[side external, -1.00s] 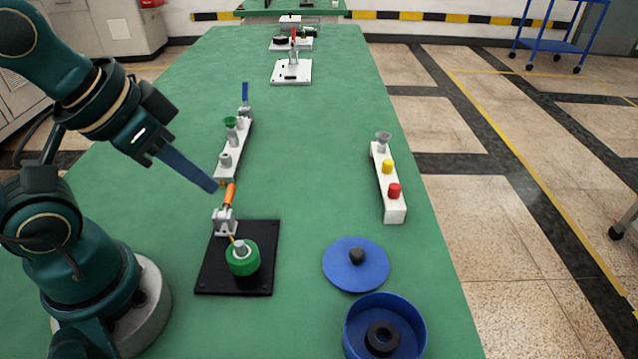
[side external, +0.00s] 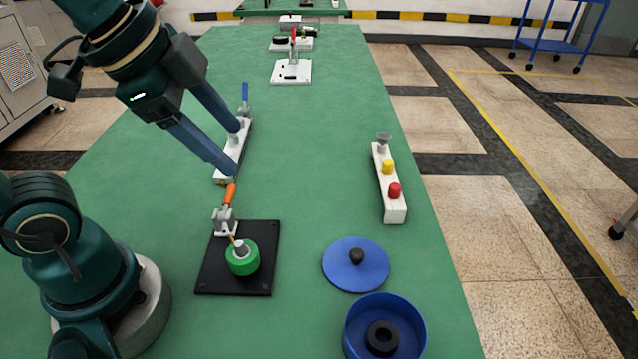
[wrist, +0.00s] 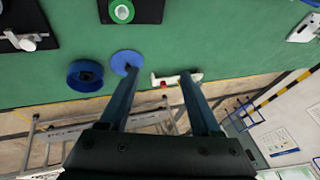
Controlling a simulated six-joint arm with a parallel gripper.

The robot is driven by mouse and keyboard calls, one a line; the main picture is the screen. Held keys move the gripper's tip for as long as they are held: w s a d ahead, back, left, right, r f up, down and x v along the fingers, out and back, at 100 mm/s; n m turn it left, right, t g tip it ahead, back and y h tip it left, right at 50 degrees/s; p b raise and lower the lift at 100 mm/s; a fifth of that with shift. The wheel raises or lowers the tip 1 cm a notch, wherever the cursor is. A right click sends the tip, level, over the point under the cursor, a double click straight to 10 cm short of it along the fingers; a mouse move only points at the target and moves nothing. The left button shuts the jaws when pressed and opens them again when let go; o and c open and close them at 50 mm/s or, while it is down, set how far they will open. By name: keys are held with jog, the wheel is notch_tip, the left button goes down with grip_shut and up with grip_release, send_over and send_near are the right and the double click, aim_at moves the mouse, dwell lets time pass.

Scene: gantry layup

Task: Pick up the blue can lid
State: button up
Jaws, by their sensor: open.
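The blue can lid (side external: 340,268) is a flat round disc with a black knob (side external: 356,256) in its middle. It lies on the green table near the right edge, just behind the open blue can (side external: 349,325), which holds a black ring (side external: 382,338). The lid also shows in the wrist view (wrist: 119,62), beyond the left finger's tip. My gripper (side external: 236,150) is open and empty, high above the table at the left, well apart from the lid. Its two blue-grey fingers also show spread in the wrist view (wrist: 160,75).
A black plate (side external: 212,275) with a green round part (side external: 242,258) and an orange-handled clamp (side external: 229,195) stands left of the lid. A white block with red and yellow knobs (side external: 397,211) stands behind the lid. Another white block (side external: 222,176) lies below my fingers.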

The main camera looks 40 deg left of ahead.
jog(key=w+d+m+g, duration=0.1)
jog(key=w+d+m, duration=0.2)
jog(key=w+m, duration=0.35)
jog(key=m+g, duration=0.5)
jog(key=m, duration=0.5)
send_over(357, 253)
jog(key=shift+n, duration=0.25)
notch_tip(357, 253, down, 13)
jog(key=shift+w+a, duration=0.1)
jog(key=shift+w, duration=0.05)
jog(key=shift+f, duration=2.55)
grip_shut()
